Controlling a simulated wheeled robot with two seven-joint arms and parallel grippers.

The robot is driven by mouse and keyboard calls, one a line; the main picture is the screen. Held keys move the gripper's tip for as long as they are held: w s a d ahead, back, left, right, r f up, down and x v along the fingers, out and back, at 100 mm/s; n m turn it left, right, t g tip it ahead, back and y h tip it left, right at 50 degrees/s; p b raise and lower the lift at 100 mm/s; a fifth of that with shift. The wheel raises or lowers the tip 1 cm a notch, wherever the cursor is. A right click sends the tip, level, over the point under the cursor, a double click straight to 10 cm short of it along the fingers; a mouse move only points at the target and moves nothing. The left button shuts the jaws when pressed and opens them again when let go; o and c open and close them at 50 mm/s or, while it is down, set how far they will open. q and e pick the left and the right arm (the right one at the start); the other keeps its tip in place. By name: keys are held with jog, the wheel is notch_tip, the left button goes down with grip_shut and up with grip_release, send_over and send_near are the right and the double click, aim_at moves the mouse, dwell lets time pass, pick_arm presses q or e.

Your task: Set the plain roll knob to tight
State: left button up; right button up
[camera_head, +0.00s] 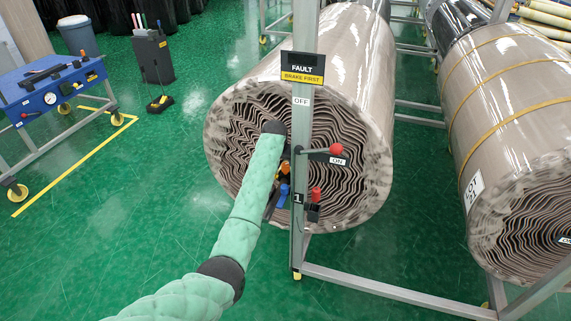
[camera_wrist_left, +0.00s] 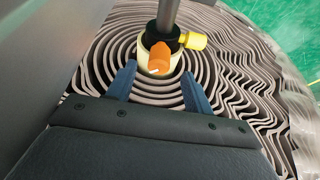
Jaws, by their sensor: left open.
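The plain roll (camera_head: 345,60) is a large grey-brown wrapped roll with a wavy layered end, behind a metal post. In the left wrist view an orange knob (camera_wrist_left: 159,58) with a white mark sits in a pale collar at the centre of the roll end. A yellow stub (camera_wrist_left: 195,41) projects beside it. My left gripper (camera_wrist_left: 159,72) is open, with blue fingers on either side of the knob's near side; I cannot tell whether they touch it. In the head view the post and arm partly hide this gripper (camera_head: 277,192). My right gripper is out of view.
The upright metal post (camera_head: 302,130) carries a FAULT / BRAKE FIRST sign (camera_head: 302,68) and a red-knobbed lever (camera_head: 336,149) beside an ON label.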

aim_at(285, 164)
pick_arm(q)
jog(key=shift+w+p+x, duration=0.15)
jog(key=shift+p+x, duration=0.25)
jog(key=shift+x, duration=0.9)
jog(key=shift+w+p+x, duration=0.15)
jog(key=shift+p+x, duration=0.2)
jog(key=shift+x, duration=1)
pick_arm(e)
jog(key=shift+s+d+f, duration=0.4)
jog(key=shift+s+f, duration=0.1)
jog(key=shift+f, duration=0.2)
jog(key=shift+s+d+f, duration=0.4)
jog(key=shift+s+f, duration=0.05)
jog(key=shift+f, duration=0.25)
pick_arm(q)
jog(key=shift+d+r, duration=0.15)
jog(key=c, duration=1)
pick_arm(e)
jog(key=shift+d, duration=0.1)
